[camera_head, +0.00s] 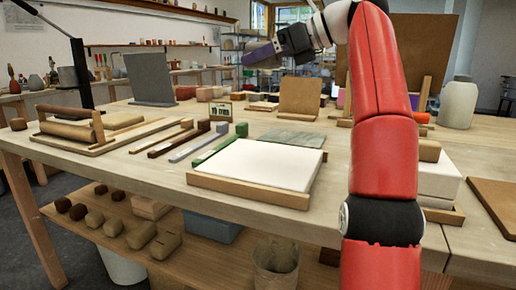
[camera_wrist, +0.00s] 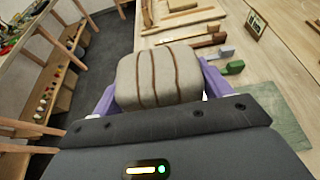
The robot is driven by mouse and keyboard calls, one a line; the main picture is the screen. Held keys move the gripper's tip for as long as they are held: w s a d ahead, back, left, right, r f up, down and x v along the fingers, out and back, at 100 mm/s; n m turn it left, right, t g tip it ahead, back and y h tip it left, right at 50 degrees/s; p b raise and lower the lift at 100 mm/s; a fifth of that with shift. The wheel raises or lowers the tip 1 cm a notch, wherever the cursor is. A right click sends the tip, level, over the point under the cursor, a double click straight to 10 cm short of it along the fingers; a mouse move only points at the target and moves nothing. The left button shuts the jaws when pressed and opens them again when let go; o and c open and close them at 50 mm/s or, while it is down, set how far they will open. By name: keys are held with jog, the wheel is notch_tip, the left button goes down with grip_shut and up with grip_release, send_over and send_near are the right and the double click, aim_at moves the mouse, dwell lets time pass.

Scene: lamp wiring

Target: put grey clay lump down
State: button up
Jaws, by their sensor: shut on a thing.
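My gripper (camera_wrist: 160,84) is shut on a grey clay lump (camera_wrist: 158,72), with one purple finger on each side of it. The lump is blocky with rounded edges and has several brown lines across its face. In the head view my gripper (camera_head: 262,53) is raised above the back part of the worktable (camera_head: 330,135), reaching toward the left.
A white slab on a wooden board (camera_head: 262,165) lies at the front of the table. Tools with brown, grey and green (camera_head: 241,130) ends lie left of it. A small card (camera_head: 219,111) stands behind. Several lumps (camera_head: 112,227) sit on the lower shelf.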

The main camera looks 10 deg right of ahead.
aim_at(264, 159)
jog(key=shift+s+f, duration=0.2)
jog(key=shift+f, duration=1)
notch_tip(264, 159, down, 17)
jog(key=b, duration=0.5)
jog(key=shift+w+f, duration=0.1)
jog(key=shift+f, duration=0.05)
jog(key=shift+f, duration=0.15)
jog(key=o, duration=1.5)
